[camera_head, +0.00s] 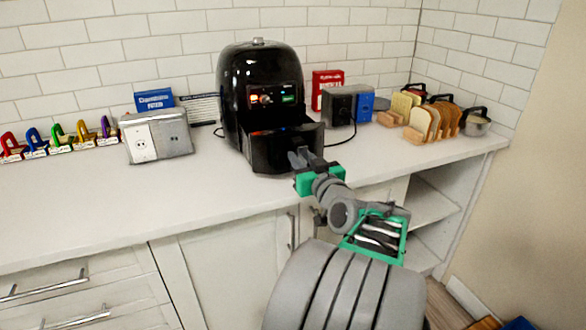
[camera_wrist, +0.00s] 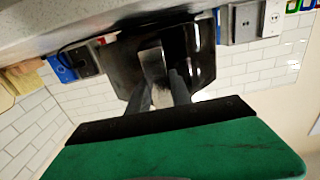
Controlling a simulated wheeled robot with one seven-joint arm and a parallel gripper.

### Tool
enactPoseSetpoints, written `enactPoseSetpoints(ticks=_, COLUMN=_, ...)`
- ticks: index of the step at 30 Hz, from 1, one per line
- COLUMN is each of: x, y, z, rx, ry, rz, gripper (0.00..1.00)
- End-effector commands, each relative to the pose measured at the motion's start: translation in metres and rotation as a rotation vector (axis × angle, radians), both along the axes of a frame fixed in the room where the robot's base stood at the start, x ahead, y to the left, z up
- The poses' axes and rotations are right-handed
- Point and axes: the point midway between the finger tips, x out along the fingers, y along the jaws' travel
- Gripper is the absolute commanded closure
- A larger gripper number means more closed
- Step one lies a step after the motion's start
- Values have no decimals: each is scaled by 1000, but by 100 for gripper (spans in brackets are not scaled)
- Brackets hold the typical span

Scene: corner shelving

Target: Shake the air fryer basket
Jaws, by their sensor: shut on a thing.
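The black air fryer (camera_head: 262,85) stands on the white counter against the tiled wall. Its basket (camera_head: 282,148) is pulled partly out of the front, and its top is open with a dark inside. My gripper (camera_head: 300,158) is at the front of the basket, shut on its handle. In the wrist view my gripper's fingers (camera_wrist: 160,95) close around the grey handle (camera_wrist: 153,66), with the dark basket front (camera_wrist: 122,65) behind it. The basket's contents are too dark to make out.
An outlet box (camera_head: 157,137) stands left of the fryer, with coloured clips (camera_head: 62,133) further left. A dark grey box (camera_head: 340,105) and a red box (camera_head: 326,85) are close on the right. Bread racks (camera_head: 420,122) stand further right. The front counter (camera_head: 100,200) is clear.

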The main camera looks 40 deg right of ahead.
Motion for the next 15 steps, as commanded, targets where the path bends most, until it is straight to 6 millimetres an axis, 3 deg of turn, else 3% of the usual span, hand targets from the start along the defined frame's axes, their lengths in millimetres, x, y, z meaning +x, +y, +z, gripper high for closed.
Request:
enactPoseSetpoints(ticks=9, x=49, y=-24, z=-2, rx=0, ry=-1, rz=-6, gripper=100)
enactPoseSetpoints(ticks=15, x=58, y=-28, z=0, rx=0, ry=-2, rz=-9, gripper=100)
